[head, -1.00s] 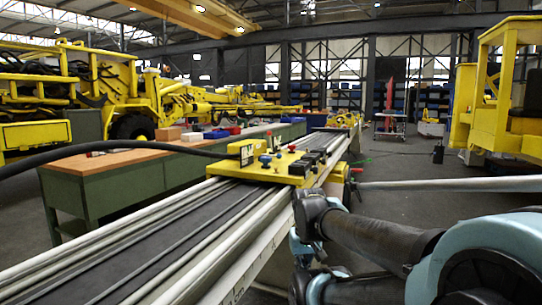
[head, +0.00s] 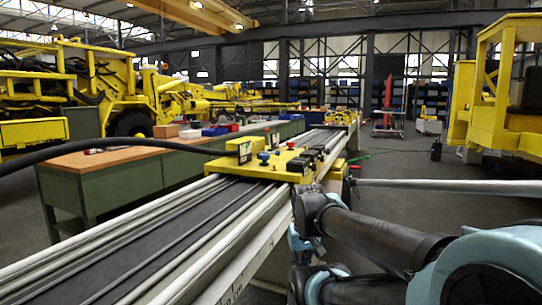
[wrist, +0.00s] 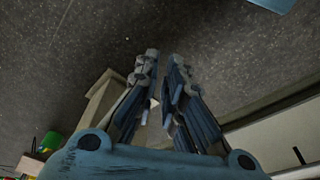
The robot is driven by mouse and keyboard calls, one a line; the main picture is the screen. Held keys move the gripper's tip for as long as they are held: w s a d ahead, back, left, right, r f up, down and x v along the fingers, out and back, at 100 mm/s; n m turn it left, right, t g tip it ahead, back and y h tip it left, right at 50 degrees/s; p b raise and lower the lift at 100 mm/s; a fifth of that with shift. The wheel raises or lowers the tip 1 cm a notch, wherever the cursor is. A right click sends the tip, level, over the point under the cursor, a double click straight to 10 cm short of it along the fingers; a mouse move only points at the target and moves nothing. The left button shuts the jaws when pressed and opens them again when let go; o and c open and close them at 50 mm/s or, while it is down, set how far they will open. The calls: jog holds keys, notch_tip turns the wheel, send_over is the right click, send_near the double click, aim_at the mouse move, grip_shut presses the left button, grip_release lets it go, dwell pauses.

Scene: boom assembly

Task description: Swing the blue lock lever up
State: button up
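A yellow carriage plate (head: 244,168) sits across the long rail. A small blue knob (head: 263,157) stands on it, left of a red knob (head: 290,146); it may be the blue lock lever, but it is too small to tell its shape or angle. My gripper (wrist: 163,62) shows in the wrist view with two fingers apart and nothing between them. It hangs over dark floor, beside a beige post. In the head view the gripper's fingers are not clearly seen, with my arm at the lower right beside the rail.
The long rail (head: 150,238) runs from lower left to the far centre. A thick black hose reaches the carriage from the left. A pale horizontal bar (head: 440,183) extends right from near the carriage. A green workbench (head: 110,196) stands behind the rail. Open floor lies at right.

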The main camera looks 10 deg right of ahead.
jog(key=o, duration=0.5)
jog(key=r, duration=0.1)
jog(key=w+r, duration=0.1)
jog(key=r, duration=0.1)
jog(key=shift+n, duration=0.3)
jog(key=shift+o, duration=0.2)
jog(key=w+r+n, duration=0.3)
jog(key=w+r, duration=0.8)
jog(key=w, duration=0.3)
jog(key=w+r+n+t+h, duration=0.1)
jog(key=w+r+n, duration=0.2)
jog(key=w+r, duration=0.85)
jog(key=w+r+n, duration=0.3)
jog(key=w+r, duration=0.6)
jog(key=w, duration=0.7)
jog(key=w+r+n+t, duration=0.1)
jog(key=w+r+n, duration=0.1)
jog(key=w, duration=0.7)
jog(key=w+r+n, duration=0.2)
jog(key=w, duration=0.7)
jog(key=shift+h, duration=0.3)
jog(key=x, duration=1.7)
jog(key=shift+s+d, duration=0.2)
jog(key=shift+d, duration=0.15)
grip_shut()
